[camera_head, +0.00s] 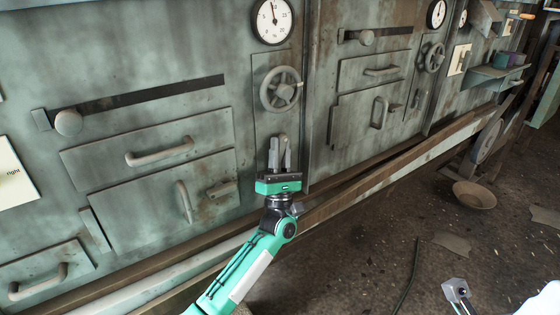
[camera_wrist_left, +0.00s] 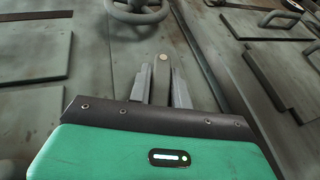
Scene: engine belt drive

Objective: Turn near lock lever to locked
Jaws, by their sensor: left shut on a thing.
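The near lock lever (camera_wrist_left: 161,80) is a narrow grey bar with a round pale pivot at its top, on the panel below a handwheel. It points straight down between the fingers of my left gripper (camera_head: 281,158). The left gripper's two grey fingers are shut on the lever, one on each side, as the left wrist view (camera_wrist_left: 161,88) also shows. The lever's lower part is hidden behind the gripper. A small grey part at the lower right edge of the head view may be my right gripper (camera_head: 456,290); its jaws cannot be made out.
The handwheel (camera_head: 281,89) sits just above the lever, with a dial (camera_head: 272,20) higher up. Drawer handles (camera_head: 160,152) stick out on the left. A wooden rail (camera_head: 390,170) runs along the panel's foot. A bowl (camera_head: 474,195) lies on the floor at right.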

